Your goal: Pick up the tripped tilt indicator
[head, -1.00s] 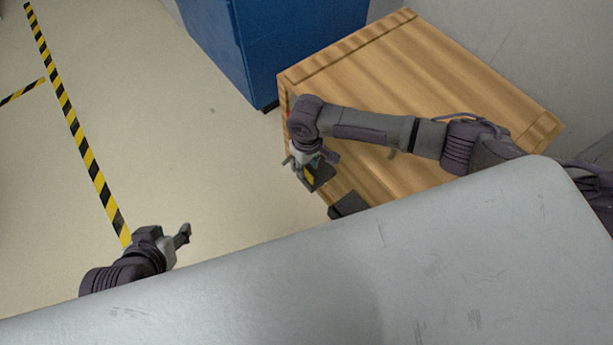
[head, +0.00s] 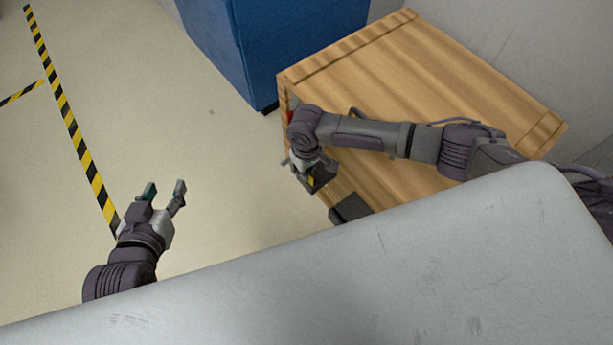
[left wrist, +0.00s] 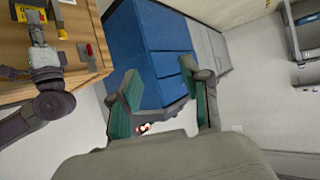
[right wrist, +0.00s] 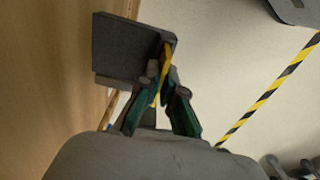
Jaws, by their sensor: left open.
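A small red piece (left wrist: 89,49) sits on the side of the wooden crate in the left wrist view; a red bit (head: 291,117) also shows at the crate's edge in the head view. My left gripper (head: 165,190) is open and empty over the floor, apart from the crate. My right gripper (right wrist: 166,78) is nearly closed around a thin yellow piece (right wrist: 167,58) at a dark block beside the crate. The yellow piece also shows in the left wrist view (left wrist: 37,16). I cannot tell whether the red or yellow piece is the indicator.
The wooden crate (head: 440,75) stands on the right, with a blue cabinet (head: 270,40) behind it. A grey cover (head: 330,290) fills the front. The floor (head: 190,110) between the striped tape (head: 75,135) and the crate is clear.

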